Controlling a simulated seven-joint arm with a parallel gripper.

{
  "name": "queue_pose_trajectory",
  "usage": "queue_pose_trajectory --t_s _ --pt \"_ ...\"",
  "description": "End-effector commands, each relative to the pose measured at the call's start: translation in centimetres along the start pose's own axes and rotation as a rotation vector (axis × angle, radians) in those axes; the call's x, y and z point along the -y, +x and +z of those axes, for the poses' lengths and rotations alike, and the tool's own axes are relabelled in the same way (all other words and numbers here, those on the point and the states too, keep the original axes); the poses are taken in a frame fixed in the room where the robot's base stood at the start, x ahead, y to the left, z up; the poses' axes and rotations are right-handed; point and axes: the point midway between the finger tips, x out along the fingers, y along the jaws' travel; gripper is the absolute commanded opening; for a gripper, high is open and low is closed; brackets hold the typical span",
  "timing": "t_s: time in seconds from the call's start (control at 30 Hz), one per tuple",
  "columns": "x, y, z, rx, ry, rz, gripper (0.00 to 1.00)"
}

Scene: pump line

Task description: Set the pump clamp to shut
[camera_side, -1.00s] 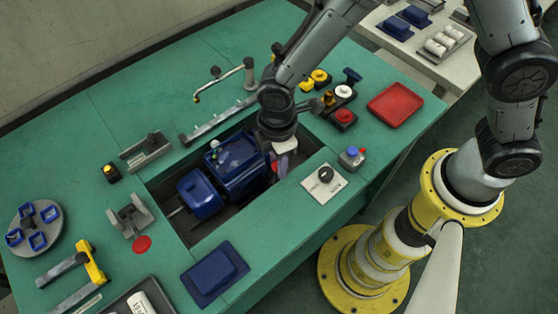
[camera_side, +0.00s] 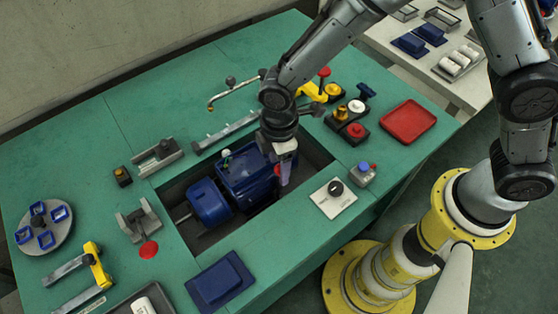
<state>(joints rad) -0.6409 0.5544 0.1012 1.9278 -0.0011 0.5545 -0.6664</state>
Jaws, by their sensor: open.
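The blue pump (camera_side: 245,172) sits with its rounded blue motor (camera_side: 209,201) in the dark recess of the green bench. My gripper (camera_side: 284,179) is open and points down at the right end of the pump. A small red part (camera_side: 277,169) shows beside the fingers; I cannot tell whether they touch it. A small pale knob (camera_side: 226,153) stands on the pump's far side. I cannot make out for sure which part is the pump clamp or how it is set; my gripper and wrist hide some of this area.
A dial panel (camera_side: 334,197) and a small box with a blue button (camera_side: 363,173) lie right of the recess. Behind my wrist are a yellow part (camera_side: 314,92) and a bent pipe (camera_side: 232,87). A red tray (camera_side: 407,121) lies right. The front bench strip is partly clear.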

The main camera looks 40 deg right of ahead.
Motion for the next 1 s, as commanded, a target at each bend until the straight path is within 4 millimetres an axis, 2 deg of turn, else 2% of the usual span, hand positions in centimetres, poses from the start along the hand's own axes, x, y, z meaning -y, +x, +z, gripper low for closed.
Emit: queue_pose_trajectory --t_s 0.13,0.23,0.7,0.83,1.0 --pt "0.0 -0.7 0.0 -0.001 0.0 0.0 0.64" --pt "0.0 -2.0 -0.1 -0.003 0.0 0.002 0.64" --pt "0.0 -11.5 0.0 -0.004 0.0 0.003 0.64" --pt "-0.1 -13.0 0.0 -0.002 0.0 0.002 0.64" --pt "0.0 -13.8 0.0 -0.001 0.0 0.001 0.64"
